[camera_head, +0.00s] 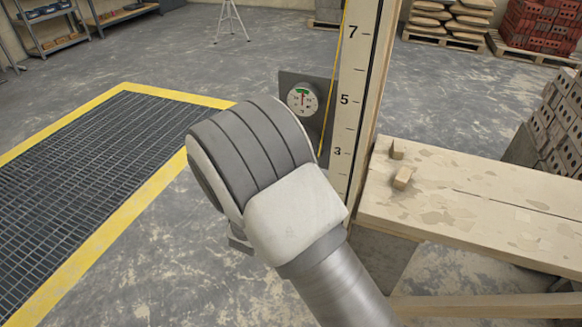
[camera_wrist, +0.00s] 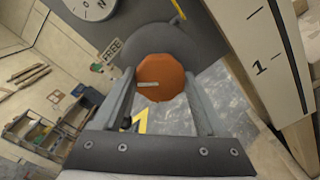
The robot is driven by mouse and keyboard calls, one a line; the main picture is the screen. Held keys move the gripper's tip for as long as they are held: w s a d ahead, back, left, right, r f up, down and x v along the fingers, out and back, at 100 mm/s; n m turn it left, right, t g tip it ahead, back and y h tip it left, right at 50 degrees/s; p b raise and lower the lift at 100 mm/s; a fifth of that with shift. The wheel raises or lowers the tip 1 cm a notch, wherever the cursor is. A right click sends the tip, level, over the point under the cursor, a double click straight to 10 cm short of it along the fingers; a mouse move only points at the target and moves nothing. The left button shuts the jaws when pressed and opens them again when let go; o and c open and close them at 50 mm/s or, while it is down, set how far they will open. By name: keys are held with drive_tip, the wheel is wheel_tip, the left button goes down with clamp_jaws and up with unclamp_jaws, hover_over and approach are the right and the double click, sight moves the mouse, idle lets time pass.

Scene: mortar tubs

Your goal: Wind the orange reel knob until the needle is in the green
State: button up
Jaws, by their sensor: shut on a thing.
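The orange reel knob (camera_wrist: 172,72) shows in the wrist view with a pale mark pointing left. My gripper (camera_wrist: 161,84) is shut on it, one finger at each side. A dark grey rounded reel body (camera_wrist: 165,38) sits behind the knob. In the head view, my arm hides the knob and the fingers. The gauge (camera_head: 302,99) is a white round dial on a dark plate, with a green band at the top. Its red needle points about straight up at the green; the exact tip is too small to tell. Part of a dial shows in the wrist view (camera_wrist: 92,6).
A numbered post (camera_head: 352,110) with a yellow line stands right beside the gauge plate. A wooden bench (camera_head: 480,215) with small wood blocks is at the right. A yellow-edged floor grate (camera_head: 90,160) lies left. Bricks and sacks stand at the back; open floor lies between.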

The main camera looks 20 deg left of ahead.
idle(0.4)
drive_tip(key=o, duration=1.3)
drive_tip(key=shift+s, duration=0.1)
drive_tip(key=s+p, duration=0.1)
drive_tip(key=s, duration=0.4)
drive_tip(key=s+a+p, duration=0.1)
drive_tip(key=s, duration=1.1)
drive_tip(key=shift+s+a+p, duration=0.15)
drive_tip(key=shift+a+p, duration=0.05)
drive_tip(key=shift+p, duration=0.2)
